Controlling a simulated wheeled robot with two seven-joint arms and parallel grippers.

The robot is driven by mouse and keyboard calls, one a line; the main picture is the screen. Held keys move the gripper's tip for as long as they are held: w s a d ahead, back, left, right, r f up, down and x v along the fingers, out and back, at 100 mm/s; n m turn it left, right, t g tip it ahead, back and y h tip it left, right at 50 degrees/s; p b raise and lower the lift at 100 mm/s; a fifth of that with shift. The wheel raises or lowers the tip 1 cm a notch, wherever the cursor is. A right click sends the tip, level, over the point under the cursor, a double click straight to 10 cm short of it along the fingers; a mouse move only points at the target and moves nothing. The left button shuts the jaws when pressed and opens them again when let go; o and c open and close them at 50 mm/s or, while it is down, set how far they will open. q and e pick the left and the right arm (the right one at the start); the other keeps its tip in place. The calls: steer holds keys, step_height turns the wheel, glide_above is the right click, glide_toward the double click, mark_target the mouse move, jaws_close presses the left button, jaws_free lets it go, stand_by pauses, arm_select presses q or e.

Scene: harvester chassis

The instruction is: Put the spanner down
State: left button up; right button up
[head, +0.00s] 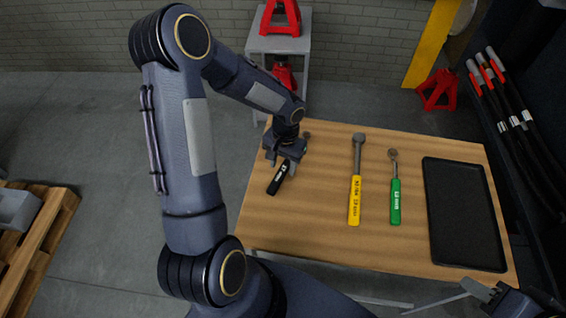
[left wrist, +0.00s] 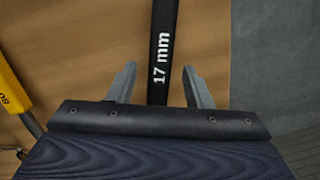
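The spanner has a black handle (head: 278,179) and lies on the wooden table near its left edge, angled in the head view. In the left wrist view its handle (left wrist: 161,50), marked "17 mm", runs between my left gripper's fingers. My left gripper (head: 283,160) is low over the spanner, and the left wrist view shows its fingers (left wrist: 159,88) spread, with a gap on each side of the handle. The gripper hides part of the spanner in the head view. My right gripper (head: 482,292) is partly in view at the bottom right; its opening is unclear.
On the wooden table (head: 320,235) lie a yellow-handled tool (head: 355,200) and a green-handled tool (head: 395,203). A black tray (head: 463,215) is at the right. Red stands (head: 281,18) are behind, one on a grey stool. A pallet (head: 40,240) is at the left.

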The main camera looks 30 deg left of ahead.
arm_select(q)
steer(key=shift+r, duration=0.1)
steer(key=shift+w+r, duration=0.1)
steer(key=shift+r, duration=0.15)
step_height(320, 180, up, 11)
steer(key=w, duration=0.1)
steer(key=s+d+r+t+h, duration=0.2)
steer(key=s+r, duration=0.3)
steer(key=s, duration=0.4)
steer(key=s+d+r+n+t+h, duration=0.1)
steer(key=s+d+r+t, duration=0.3)
steer(key=s, duration=0.6)
steer(key=shift+r+t+h, duration=0.35)
steer(key=shift+t+h, duration=0.05)
steer(key=shift+o, duration=0.4)
steer(key=shift+s, duration=0.1)
